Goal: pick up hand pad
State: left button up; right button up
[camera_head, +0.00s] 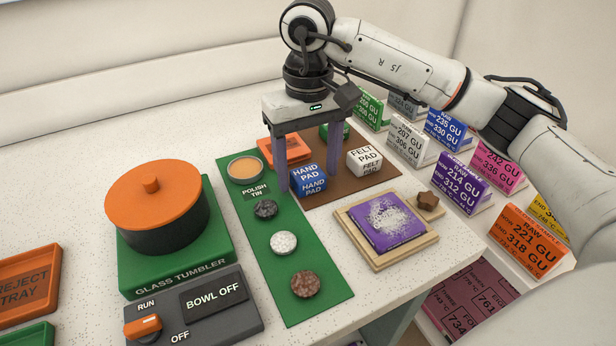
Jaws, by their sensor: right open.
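The hand pad (309,183) is a small blue block with white lettering, on a brown mat (345,190) near the middle of the head view. My right gripper (306,172) points down at the hand pad from above and behind. Its jaws are open, with one purple-grey finger just left of the pad. I cannot tell whether either finger touches the pad. My left gripper is out of view.
The white felt pad (364,160) stands close to the right. The polish tin (245,169) and several stones sit on a green strip (315,250) to the left. A glass tumbler (157,210) stands farther left. Colored sample cards line the right.

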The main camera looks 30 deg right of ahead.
aim_at(308, 173)
jog(key=shift+f, duration=0.5)
jog(key=c, duration=1.1)
notch_tip(308, 173, up, 10)
jog(key=shift+r, duration=0.1)
